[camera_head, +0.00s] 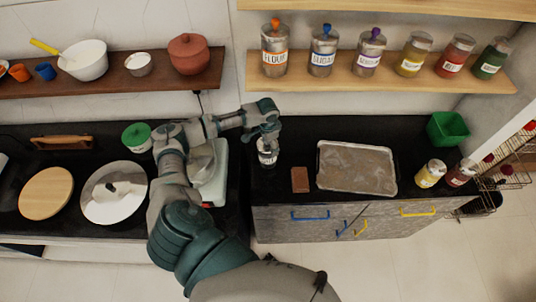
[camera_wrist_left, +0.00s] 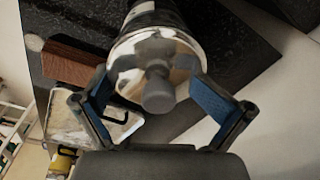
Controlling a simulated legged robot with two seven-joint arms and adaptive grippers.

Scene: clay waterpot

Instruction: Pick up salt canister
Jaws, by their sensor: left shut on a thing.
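The salt canister (camera_head: 267,157) is a small clear jar with a pale label too small to read. It shows below my left gripper (camera_head: 265,138) in the head view, at the left end of the right-hand black counter. In the left wrist view the canister (camera_wrist_left: 160,55) shows its shiny lid and grey knob between the two blue-padded fingers of my left gripper (camera_wrist_left: 158,85), which is shut on it. I cannot tell whether its base touches the counter. My right gripper is not in view.
A brown block (camera_head: 300,180) and a metal tray (camera_head: 356,190) lie right of the canister. A wooden shelf (camera_head: 400,84) with several labelled jars hangs above. A green bin (camera_head: 447,128) and two jars stand at the right. A white appliance (camera_head: 213,180) is left, across a gap.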

